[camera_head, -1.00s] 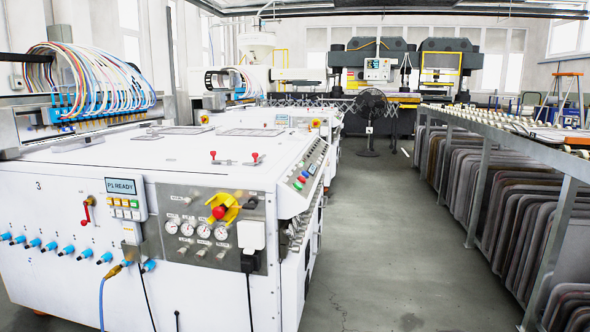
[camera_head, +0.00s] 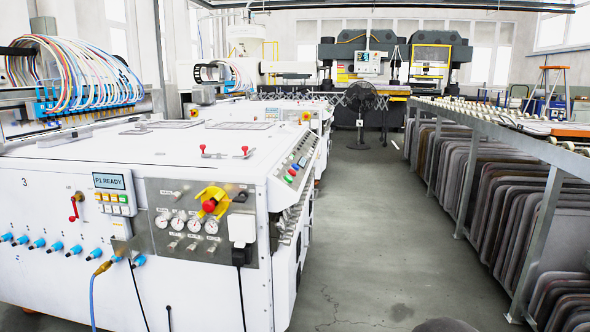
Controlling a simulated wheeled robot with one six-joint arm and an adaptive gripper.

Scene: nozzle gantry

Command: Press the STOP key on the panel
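A small grey panel (camera_head: 112,193) is on the front face of the white machine (camera_head: 45,190), at the left. Its display reads "P1 READY", and under it are two rows of small keys (camera_head: 115,204), some yellowish or green. The key labels are too small to read, so I cannot tell which one is STOP. A red knob on a yellow base (camera_head: 210,204) sits on a separate metal plate to the right of the panel. My gripper is not in view. A dark rounded shape shows at the bottom edge, too cut off to identify.
A red-handled lever (camera_head: 75,208) is just left of the panel. Blue fittings (camera_head: 55,246) and a blue hose (camera_head: 93,295) stick out below it. The grey floor aisle (camera_head: 370,220) right of the machine is clear up to a black fan (camera_head: 361,105). A rack of dark sheets stands at right.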

